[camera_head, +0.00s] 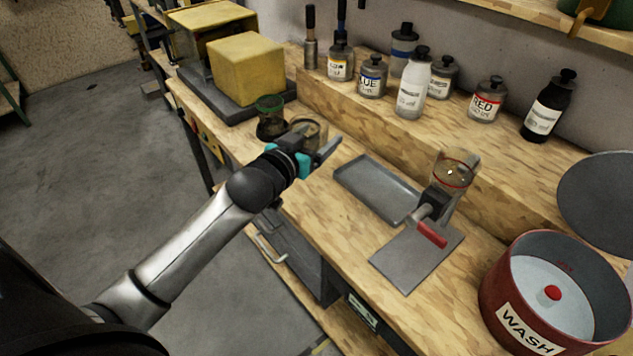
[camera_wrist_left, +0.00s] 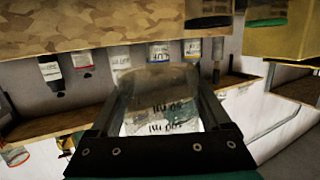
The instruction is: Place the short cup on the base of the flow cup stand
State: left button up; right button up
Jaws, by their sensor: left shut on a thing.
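My left gripper (camera_head: 318,150) is shut on a clear short cup (camera_head: 309,128) and holds it over the left part of the bench. In the left wrist view the cup (camera_wrist_left: 165,90), with printed ml markings, sits between the two dark fingers. The flow cup stand stands to the right, with a flat grey base (camera_head: 400,262) and a red-handled clamp. A clear flow cup (camera_head: 453,170) with a red ring is held above the base. The gripper is apart from the stand. My right gripper is not in view.
A grey tray (camera_head: 375,187) lies between gripper and stand. A green-rimmed cup (camera_head: 270,122) stands just behind the gripper, near a yellow block (camera_head: 245,70). A red WASH bucket (camera_head: 500,308) is at front right. Several bottles line the raised shelf. The base's top looks bare.

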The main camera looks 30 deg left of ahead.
pick_arm(q)
jog(key=b, duration=0.2)
send_over(317, 193)
notch_tip(317, 193, down, 10)
jog(key=shift+f+b, duration=0.85)
jog(key=shift+f, duration=1.15)
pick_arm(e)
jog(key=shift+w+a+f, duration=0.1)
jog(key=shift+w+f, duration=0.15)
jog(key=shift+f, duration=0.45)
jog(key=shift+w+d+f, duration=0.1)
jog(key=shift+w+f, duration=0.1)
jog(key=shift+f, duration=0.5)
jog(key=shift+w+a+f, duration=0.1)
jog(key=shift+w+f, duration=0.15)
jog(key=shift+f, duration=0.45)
pick_arm(q)
jog(key=shift+f, duration=0.1)
jog(key=o, duration=1.1)
jog(key=shift+c, duration=0.2)
jog(key=shift+o, duration=1.3)
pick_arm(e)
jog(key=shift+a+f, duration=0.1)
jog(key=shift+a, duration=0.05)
